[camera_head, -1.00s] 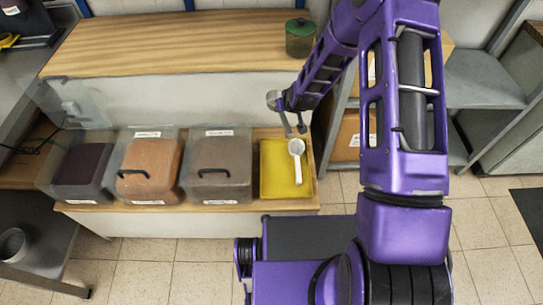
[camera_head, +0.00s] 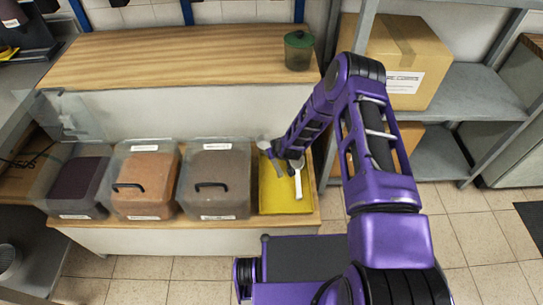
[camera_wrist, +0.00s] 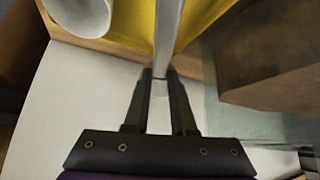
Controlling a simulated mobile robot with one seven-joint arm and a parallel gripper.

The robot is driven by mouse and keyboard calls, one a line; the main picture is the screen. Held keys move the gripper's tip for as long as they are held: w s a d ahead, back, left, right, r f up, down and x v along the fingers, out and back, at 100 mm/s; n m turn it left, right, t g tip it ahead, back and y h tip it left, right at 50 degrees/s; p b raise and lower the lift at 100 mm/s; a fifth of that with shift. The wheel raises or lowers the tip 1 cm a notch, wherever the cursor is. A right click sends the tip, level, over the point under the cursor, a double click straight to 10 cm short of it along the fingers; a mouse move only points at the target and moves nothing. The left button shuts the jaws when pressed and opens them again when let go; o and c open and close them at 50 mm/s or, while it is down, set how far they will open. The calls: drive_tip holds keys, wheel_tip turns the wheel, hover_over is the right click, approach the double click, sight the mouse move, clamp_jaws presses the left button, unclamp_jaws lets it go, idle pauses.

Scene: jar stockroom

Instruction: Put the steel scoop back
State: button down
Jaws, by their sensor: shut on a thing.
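The steel scoop (camera_head: 264,146) is in my gripper (camera_head: 286,161), over the yellow tray (camera_head: 270,203) at the right end of the lower counter. In the wrist view its narrow grey handle (camera_wrist: 167,35) runs between the shut fingertips (camera_wrist: 160,76) and out at the top. I cannot tell whether it touches the tray floor. A second, white scoop (camera_head: 299,184) lies in the tray just right of my gripper. Its round bowl also shows in the wrist view (camera_wrist: 85,14). My arm hides part of the tray.
Several clear bins stand in a row left of the tray, the nearest with brown contents (camera_head: 215,185). A green-lidded jar (camera_head: 298,50) stands on the upper wooden shelf (camera_head: 180,52). A grey rack (camera_head: 470,92) with a cardboard box (camera_head: 400,60) is at right.

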drive_tip(key=shift+f, duration=0.9)
drive_tip(key=shift+f, duration=0.1)
drive_tip(key=shift+f+b, duration=0.35)
drive_tip(key=shift+b, duration=0.25)
drive_tip(key=c, duration=0.7)
unclamp_jaws()
drive_tip(key=shift+r, duration=0.1)
drive_tip(key=shift+c, duration=0.2)
drive_tip(key=shift+r+p, duration=0.65)
drive_tip(key=shift+p, duration=0.2)
drive_tip(key=p+v, duration=0.1)
drive_tip(key=v, duration=1)
drive_tip(key=shift+s, duration=0.3)
drive_tip(key=shift+d, duration=0.1)
